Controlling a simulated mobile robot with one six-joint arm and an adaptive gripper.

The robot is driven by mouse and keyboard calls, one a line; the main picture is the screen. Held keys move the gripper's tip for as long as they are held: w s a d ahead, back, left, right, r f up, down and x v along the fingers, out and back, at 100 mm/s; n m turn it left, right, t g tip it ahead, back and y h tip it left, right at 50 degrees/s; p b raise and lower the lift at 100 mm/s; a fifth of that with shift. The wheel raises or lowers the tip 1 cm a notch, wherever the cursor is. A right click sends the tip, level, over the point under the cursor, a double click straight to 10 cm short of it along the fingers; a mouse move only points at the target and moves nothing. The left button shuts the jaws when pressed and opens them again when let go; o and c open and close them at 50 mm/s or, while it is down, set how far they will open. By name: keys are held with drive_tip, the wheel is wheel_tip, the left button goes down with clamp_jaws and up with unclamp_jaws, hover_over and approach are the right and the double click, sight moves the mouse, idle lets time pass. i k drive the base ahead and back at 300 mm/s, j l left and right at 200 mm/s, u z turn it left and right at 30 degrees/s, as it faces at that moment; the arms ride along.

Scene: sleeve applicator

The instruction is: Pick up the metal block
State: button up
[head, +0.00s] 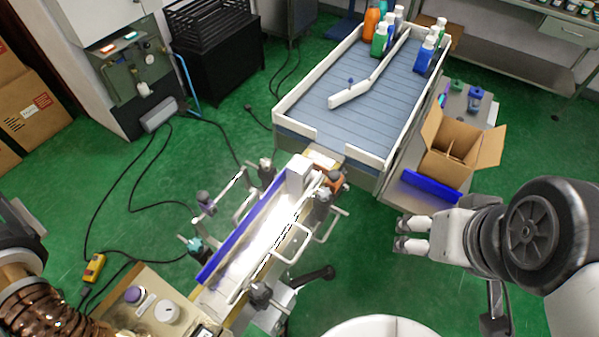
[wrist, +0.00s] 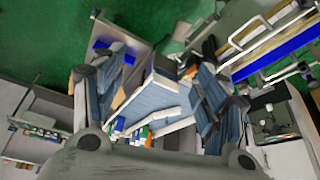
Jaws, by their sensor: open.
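My gripper (head: 405,234) is at the right in the head view, open and empty, its fingers pointing left. It is apart from the narrow sleeve machine (head: 262,235), which stands to its left. A pale upright block (head: 298,172) sits at the far end of that machine; I cannot tell for sure whether it is the metal block. In the wrist view, the two fingers of my gripper (wrist: 160,75) are spread wide with nothing between them. The pale block cannot be made out clearly in the wrist view.
A wide conveyor (head: 345,92) with several bottles lies behind the machine. An open carton (head: 452,150) and a blue bar (head: 431,186) rest on a side table near my gripper. Clamps and rods stick out from the machine. Cables lie on the green floor at left.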

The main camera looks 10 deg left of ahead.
sight(298, 167)
drive_tip(key=i+l, duration=0.15)
drive_tip(key=i, duration=0.2)
drive_tip(key=i+l, duration=0.15)
drive_tip(key=i, duration=0.25)
drive_tip(key=u, duration=2.8)
drive_tip(key=l, duration=0.1)
